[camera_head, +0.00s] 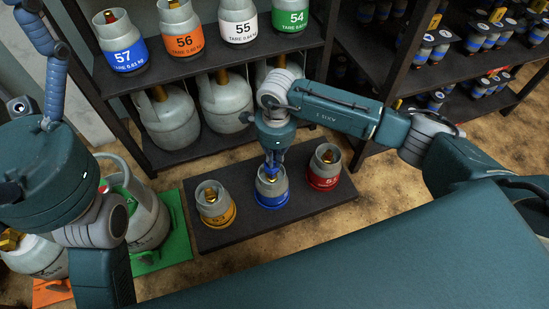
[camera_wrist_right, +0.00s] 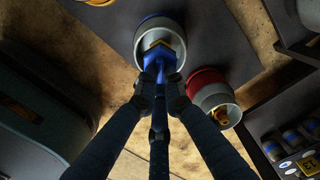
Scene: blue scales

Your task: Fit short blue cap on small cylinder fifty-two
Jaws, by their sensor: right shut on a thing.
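Small grey cylinder with a blue lower band (camera_head: 271,190) stands upright in the middle of the dark low platform, with its number too small to read. My right gripper (camera_head: 273,160) points down over it and is shut on the short blue cap (camera_head: 271,172). In the right wrist view, the blue cap (camera_wrist_right: 160,56) lies between the fingertips (camera_wrist_right: 160,86), over the open collar of the cylinder (camera_wrist_right: 179,42) and its brass valve (camera_wrist_right: 157,43). I cannot tell whether cap and valve touch. My left arm shows at the left, but its gripper is not visible.
A yellow-banded cylinder (camera_head: 215,207) and a red-banded cylinder (camera_head: 325,168) flank the middle one on the platform (camera_head: 300,212). A shelf with numbered cylinders (camera_head: 240,22) stands behind. A large cylinder (camera_head: 146,213) stands on a green mat (camera_head: 172,240) at left.

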